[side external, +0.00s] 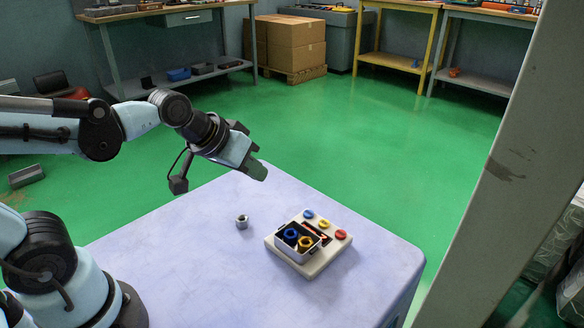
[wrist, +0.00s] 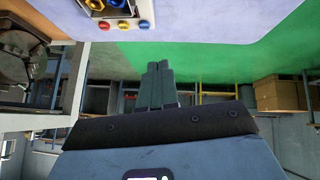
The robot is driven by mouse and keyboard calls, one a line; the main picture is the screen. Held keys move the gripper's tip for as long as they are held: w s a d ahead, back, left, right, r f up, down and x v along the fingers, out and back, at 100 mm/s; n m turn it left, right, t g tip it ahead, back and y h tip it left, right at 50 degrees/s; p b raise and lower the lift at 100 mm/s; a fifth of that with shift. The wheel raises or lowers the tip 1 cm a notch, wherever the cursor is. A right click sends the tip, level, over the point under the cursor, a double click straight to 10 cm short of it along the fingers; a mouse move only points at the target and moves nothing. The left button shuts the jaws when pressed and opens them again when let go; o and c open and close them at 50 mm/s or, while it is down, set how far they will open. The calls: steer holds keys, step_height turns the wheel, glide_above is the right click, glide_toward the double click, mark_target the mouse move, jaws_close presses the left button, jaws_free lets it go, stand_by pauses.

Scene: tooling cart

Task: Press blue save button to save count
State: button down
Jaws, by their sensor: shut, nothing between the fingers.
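A cream button box (side external: 318,264) sits on the table, and part of it shows at the top of the wrist view (wrist: 146,10). Along its far edge is a row of round buttons: the blue button (side external: 308,213), a yellow button (side external: 324,223) and a red button (side external: 340,234). The wrist view also shows the blue button (wrist: 104,26), the yellow one (wrist: 123,25) and the red one (wrist: 144,24). My gripper (side external: 258,171) is shut and empty, raised above the table's far side, left of and apart from the box. Its closed fingers show in the wrist view (wrist: 160,68).
A tray on the box holds a blue ring (side external: 291,236) and a yellow ring (side external: 305,242). A metal nut (side external: 242,222) stands on the pale table (side external: 190,270), left of the box. A grey post (side external: 505,170) rises at the right. The table is otherwise clear.

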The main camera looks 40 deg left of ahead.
mark_target(304, 214)
steer(key=w+d+f+n+t+h, duration=0.1)
steer(key=w+d+n, duration=0.2)
steer(key=w, duration=0.6)
steer(key=shift+w+d+f+n+h, duration=0.15)
steer(key=shift+w+d+n+h, duration=0.1)
steer(key=shift+d+n+h, duration=0.25)
steer(key=shift+d, duration=0.1)
steer(key=shift+f, duration=4.45)
steer(key=shift+f, duration=0.1)
steer(key=shift+f, duration=0.3)
steer(key=shift+f, duration=0.35)
steer(key=shift+r, duration=0.8)
